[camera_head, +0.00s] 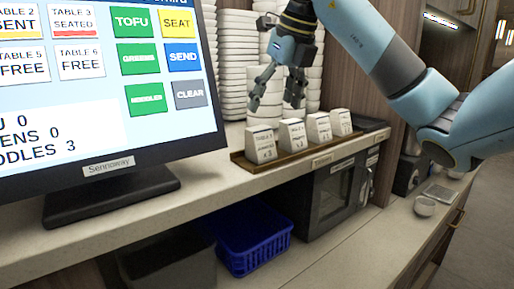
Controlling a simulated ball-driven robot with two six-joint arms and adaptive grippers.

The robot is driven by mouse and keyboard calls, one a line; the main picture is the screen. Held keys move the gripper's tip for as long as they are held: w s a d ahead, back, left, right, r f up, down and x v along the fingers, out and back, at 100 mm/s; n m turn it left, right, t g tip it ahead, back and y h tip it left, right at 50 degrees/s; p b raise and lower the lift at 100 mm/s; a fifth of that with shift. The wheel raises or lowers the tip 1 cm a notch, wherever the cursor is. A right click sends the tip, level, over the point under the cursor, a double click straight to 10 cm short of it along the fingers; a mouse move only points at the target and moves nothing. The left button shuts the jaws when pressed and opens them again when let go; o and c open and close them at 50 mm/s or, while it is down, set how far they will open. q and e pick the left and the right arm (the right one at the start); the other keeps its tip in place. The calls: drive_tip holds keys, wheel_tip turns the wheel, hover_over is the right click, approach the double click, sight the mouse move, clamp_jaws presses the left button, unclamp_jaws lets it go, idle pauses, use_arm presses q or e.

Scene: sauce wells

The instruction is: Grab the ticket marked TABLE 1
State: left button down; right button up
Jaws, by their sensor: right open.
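Several white folded tickets stand upright in a row on a wooden tray (312,154) on the counter. They are the nearest ticket (261,146), a second ticket (292,136), a third ticket (318,128) and the farthest ticket (341,122). Their print is too small to tell which one is marked TABLE 1. My right gripper (275,106) is open and empty. It points down above the near end of the row, with its fingers apart in front of the stacked bowls. I see nothing between its fingers. My left gripper is out of view.
A touch screen (108,115) on a black stand fills the left side. Stacks of white bowls (232,80) stand behind the tickets. Below the counter are a blue basket (252,238) and a dark appliance (330,195). The counter's front strip (215,170) is bare.

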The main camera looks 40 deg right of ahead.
sight(261, 128)
drive_tip(key=b+x, duration=0.1)
drive_tip(key=x, duration=0.2)
drive_tip(key=shift+a+f, duration=0.1)
drive_tip(key=shift+a, duration=0.05)
drive_tip(key=shift+w+f, duration=0.35)
drive_tip(key=shift+f, duration=0.1)
drive_tip(key=p+x, duration=0.1)
drive_tip(key=x, duration=0.2)
drive_tip(key=shift+w+a+f+p, duration=0.2)
drive_tip(key=shift+w+p, duration=0.1)
drive_tip(key=shift+p, duration=0.05)
drive_tip(key=shift+w+f, duration=0.15)
drive_tip(key=shift+f, duration=0.25)
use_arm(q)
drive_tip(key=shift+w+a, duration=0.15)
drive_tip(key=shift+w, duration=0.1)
use_arm(e)
drive_tip(key=shift+c, duration=0.3)
